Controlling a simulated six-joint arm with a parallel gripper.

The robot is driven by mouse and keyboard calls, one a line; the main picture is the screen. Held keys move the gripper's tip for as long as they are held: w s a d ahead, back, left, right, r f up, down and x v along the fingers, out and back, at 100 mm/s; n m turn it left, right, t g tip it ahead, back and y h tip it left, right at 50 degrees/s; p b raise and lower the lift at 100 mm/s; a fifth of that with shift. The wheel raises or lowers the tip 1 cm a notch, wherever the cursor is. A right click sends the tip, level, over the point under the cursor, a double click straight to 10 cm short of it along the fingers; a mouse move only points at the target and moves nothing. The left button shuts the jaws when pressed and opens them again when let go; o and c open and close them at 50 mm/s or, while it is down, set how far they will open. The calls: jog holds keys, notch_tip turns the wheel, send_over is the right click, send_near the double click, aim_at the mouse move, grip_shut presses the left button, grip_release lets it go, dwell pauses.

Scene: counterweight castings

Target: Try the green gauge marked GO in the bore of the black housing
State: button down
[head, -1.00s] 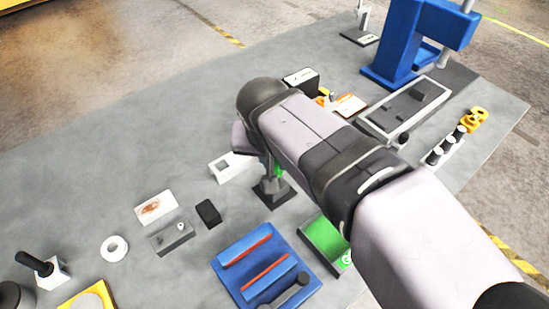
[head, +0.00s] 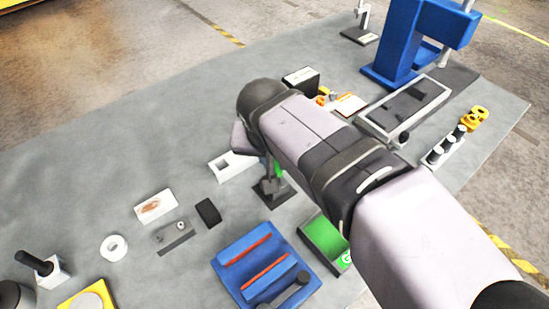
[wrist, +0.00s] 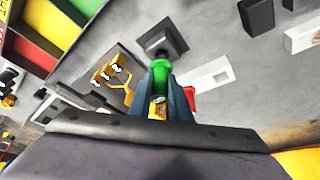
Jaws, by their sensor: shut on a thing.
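In the wrist view my gripper (wrist: 167,98) is shut on the green gauge (wrist: 161,72). The gauge's dark end points at a black square block (wrist: 152,36), which looks like the housing. The dark end overlaps the block in this view, and I cannot tell whether it is in the bore or just above it. In the head view the black housing (head: 275,198) lies below my wrist. A sliver of the green gauge (head: 279,170) shows beside my gripper (head: 269,182). My arm hides the rest, and the GO mark is not readable.
A white block with a square opening (head: 222,173) stands close left of the housing. A green tray (head: 322,240) and a blue rack with red strips (head: 245,255) lie in front. A small black block (head: 208,212) is to the left. A blue press (head: 400,45) stands behind.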

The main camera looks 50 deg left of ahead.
jog(key=shift+d+f+b, duration=0.1)
jog(key=shift+f+b, duration=1.2)
jog(key=shift+f, duration=0.7)
dwell(1.6)
jog(key=shift+r, duration=0.25)
jog(key=shift+r+p, duration=1.15)
jog(key=shift+p, duration=0.05)
jog(key=shift+r+p, duration=0.55)
jog(key=shift+r, duration=0.1)
jog(key=shift+r+p, duration=2.1)
jog(key=shift+r, duration=0.3)
